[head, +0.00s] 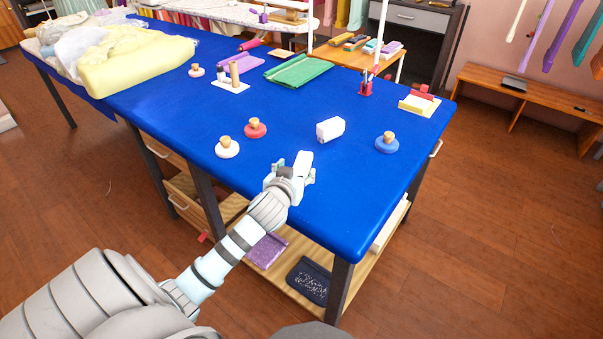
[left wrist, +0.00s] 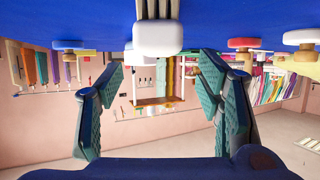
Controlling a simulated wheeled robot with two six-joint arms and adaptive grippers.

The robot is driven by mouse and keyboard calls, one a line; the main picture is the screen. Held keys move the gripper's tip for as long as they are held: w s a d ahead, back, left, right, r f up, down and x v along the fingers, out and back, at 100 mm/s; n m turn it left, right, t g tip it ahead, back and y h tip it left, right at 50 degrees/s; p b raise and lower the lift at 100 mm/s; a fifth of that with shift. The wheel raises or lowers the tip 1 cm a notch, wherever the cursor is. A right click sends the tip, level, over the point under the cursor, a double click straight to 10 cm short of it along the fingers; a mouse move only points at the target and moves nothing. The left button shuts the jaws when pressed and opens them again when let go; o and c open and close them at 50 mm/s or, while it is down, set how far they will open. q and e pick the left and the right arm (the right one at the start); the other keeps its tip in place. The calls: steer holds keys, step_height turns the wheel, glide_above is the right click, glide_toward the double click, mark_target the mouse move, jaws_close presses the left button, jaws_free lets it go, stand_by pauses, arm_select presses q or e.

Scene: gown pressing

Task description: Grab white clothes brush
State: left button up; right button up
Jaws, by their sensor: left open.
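A white block-shaped object (head: 330,129), which looks like the white clothes brush, lies on the blue table. My right gripper is not in view.
Round pieces with wooden knobs stand on the blue tabletop (head: 300,230): white (head: 227,148) and red (head: 255,128) left of the brush, blue (head: 386,142) right. A green folded cloth (head: 300,69) lies behind. The table's front corner is clear.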

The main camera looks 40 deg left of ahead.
mark_target(300, 167)
arm_select(q)
steer(key=x, duration=0.2)
steer(key=b+x, duration=0.1)
steer(key=x, duration=0.1)
steer(key=b+x, duration=0.1)
steer(key=x, duration=0.2)
steer(key=shift+d+f, duration=0.1)
steer(key=shift+f, duration=0.2)
steer(key=shift+r, duration=0.1)
steer(key=c, duration=1.3)
